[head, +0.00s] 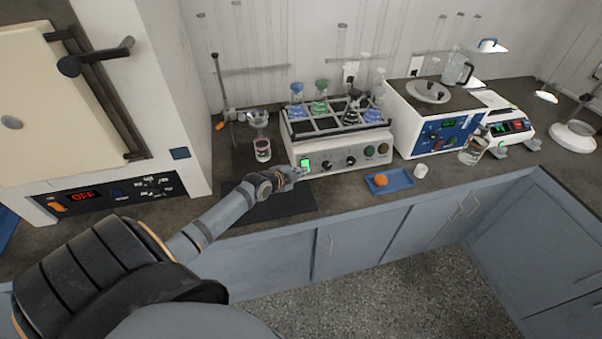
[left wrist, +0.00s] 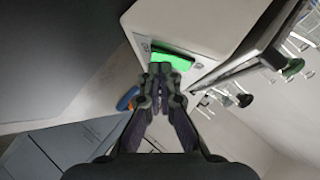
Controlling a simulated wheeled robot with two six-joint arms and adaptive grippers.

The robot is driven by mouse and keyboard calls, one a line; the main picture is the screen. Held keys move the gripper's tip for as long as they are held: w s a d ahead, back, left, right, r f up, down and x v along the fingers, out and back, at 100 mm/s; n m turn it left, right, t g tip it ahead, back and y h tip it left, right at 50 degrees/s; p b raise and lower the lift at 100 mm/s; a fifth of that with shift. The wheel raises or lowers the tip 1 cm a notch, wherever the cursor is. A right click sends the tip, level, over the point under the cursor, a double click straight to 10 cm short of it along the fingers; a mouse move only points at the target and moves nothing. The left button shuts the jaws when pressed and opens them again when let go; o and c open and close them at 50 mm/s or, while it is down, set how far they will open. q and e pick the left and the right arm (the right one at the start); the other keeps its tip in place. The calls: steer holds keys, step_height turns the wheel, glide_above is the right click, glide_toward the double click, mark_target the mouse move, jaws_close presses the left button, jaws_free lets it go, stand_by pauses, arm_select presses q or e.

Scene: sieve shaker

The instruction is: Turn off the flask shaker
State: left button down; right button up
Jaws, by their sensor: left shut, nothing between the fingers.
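The flask shaker (head: 340,150) is a white box on the counter with several flasks of coloured liquid in a rack on top. A green lit switch (head: 305,164) is at the left end of its front panel, with black knobs and round buttons to the right. In the left wrist view the lit green switch (left wrist: 172,61) is just beyond my fingertips. My left gripper (head: 298,173) is shut and empty, its tips right at the panel by the switch; I cannot tell whether they touch it. My right gripper is not in view.
A beaker (head: 262,150) and a stand (head: 222,95) are left of the shaker. A blue tray (head: 390,182) with an orange object and a white cup (head: 421,171) lie in front. A blue-panelled device (head: 440,125) stands right; an oven (head: 85,110) is left.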

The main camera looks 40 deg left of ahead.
arm_select(q)
steer(key=shift+f, duration=0.1)
steer(key=shift+a+f+b, duration=0.1)
steer(key=shift+f+b, duration=0.4)
steer(key=shift+b, duration=0.45)
steer(key=shift+r+t, duration=0.3)
steer(key=shift+r, duration=0.15)
steer(key=shift+p, duration=0.35)
